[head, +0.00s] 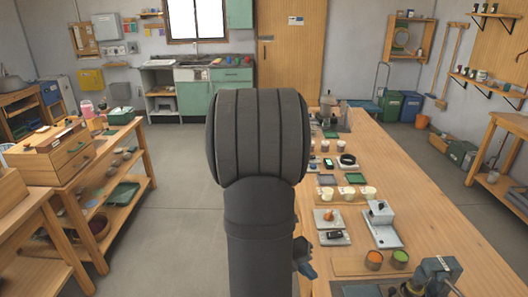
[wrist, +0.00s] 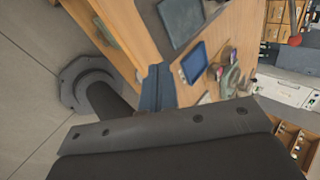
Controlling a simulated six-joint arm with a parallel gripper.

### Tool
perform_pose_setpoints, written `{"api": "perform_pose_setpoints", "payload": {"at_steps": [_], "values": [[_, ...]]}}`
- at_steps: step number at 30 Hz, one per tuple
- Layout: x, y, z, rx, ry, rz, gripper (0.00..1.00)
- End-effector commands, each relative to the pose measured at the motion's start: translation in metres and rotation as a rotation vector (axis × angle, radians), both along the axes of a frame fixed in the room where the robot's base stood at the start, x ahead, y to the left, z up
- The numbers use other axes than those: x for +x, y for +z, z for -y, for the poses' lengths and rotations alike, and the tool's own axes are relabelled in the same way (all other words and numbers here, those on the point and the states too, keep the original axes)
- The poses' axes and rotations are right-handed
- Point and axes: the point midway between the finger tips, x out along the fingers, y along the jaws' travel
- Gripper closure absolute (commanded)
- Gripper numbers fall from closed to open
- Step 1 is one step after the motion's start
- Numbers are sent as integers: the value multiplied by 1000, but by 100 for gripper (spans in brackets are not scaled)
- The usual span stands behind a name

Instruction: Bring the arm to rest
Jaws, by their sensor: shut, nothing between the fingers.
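My arm stands upright in the middle of the head view, a dark grey column with a large ribbed rounded joint on top. My gripper (head: 305,262) shows partly beside the right of the column, low down, near the left edge of the long wooden bench (head: 455,225). Most of it is hidden by the arm. In the wrist view its blue-grey fingers (wrist: 156,88) are together with nothing held between them. The bench edge and the grey floor show behind them.
The bench on the right carries several cups, two orange and green jars (head: 374,260), a white device (head: 380,222) and a dark clamp-like tool (head: 437,275). A wooden shelf unit (head: 75,185) stands left. Grey floor (head: 185,210) between is clear. The wrist view shows a blue tray (wrist: 194,62).

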Motion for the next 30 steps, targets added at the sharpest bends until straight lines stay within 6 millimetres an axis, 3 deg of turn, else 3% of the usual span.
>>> {"api": "perform_pose_setpoints", "payload": {"at_steps": [8, 30], "values": [[7, 36, -31, 2, 3, 3, 100], [10, 29, -25, 39, -52, 9, 100]]}}
